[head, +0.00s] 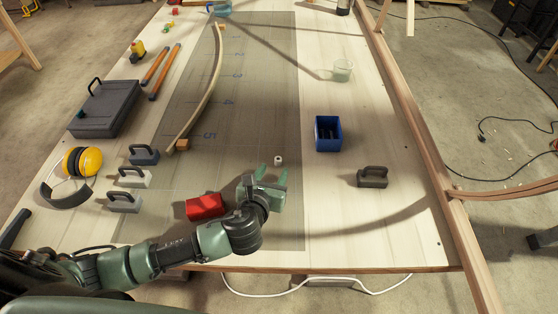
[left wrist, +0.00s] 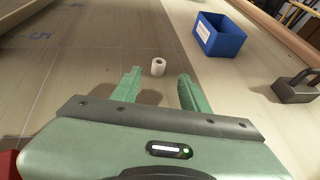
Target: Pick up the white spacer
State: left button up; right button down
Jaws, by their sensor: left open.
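The white spacer (head: 278,160) is a small ring standing on the grey mat (head: 262,110), near the mat's right edge. In the left wrist view the spacer (left wrist: 158,67) shows a dark hole in its top and stands just beyond the fingertips, between their lines. My left gripper (head: 270,173) is open and empty, with its green fingers pointing at the spacer; in the left wrist view (left wrist: 158,80) a clear gap lies between the fingertips and no finger touches the spacer. My right gripper does not show.
A blue bin (head: 328,147) stands to the right of the spacer, with a dark clamp weight (head: 372,177) nearby. A red box (head: 205,206) lies left of my gripper. A bent lath (head: 212,85) runs along the mat.

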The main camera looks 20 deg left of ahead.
aim_at(277, 162)
pick_arm(q)
jog(key=x, duration=0.2)
jog(key=p+x, duration=0.1)
jog(key=x, duration=0.2)
jog(key=shift+w+a, duration=0.1)
jog(key=shift+w, duration=0.3)
jog(key=shift+s+r, duration=0.1)
grip_shut()
